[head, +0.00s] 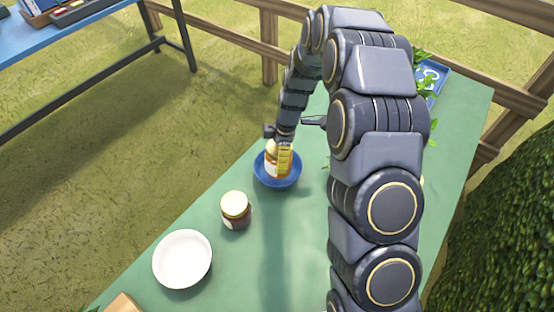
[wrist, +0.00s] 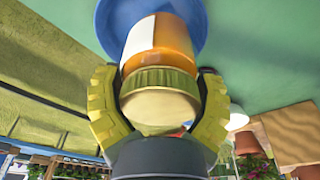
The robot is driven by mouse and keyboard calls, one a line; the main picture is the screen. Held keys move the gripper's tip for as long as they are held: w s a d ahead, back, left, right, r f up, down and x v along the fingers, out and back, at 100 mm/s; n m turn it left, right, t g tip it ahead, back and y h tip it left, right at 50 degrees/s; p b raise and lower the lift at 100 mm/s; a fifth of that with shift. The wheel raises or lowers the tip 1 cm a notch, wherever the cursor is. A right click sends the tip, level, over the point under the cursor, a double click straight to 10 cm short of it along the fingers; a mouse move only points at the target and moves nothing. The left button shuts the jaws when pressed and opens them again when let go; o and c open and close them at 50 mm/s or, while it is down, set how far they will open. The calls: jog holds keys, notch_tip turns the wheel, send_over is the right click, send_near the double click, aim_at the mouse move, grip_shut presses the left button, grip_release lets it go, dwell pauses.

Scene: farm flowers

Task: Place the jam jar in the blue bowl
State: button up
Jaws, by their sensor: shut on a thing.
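My gripper (head: 284,157) is shut on an orange jar (head: 271,165) with a white label patch. In the wrist view, its yellow fingers (wrist: 157,82) press both sides of the jar (wrist: 165,42) near its gold lid. The jar's lower end is over or inside the blue bowl (head: 291,182), which also shows behind the jar in the wrist view (wrist: 196,14). I cannot tell whether the jar touches the bowl's bottom. A second, dark brown jar (head: 235,212) with a cream lid stands on the table in front of the bowl. No label is readable on either jar.
A white bowl (head: 182,259) stands nearer on the green table (head: 285,245). A wooden piece (head: 124,304) lies at the near left edge. A blue tray (head: 434,78) and green leaves are at the far right, partly behind my arm. The table's left edge runs close to the bowls.

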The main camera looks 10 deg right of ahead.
jog(key=shift+w+f, duration=0.55)
jog(key=shift+f, duration=1.6)
jog(key=shift+f, duration=0.1)
jog(key=o, duration=1)
jog(key=shift+o, duration=0.2)
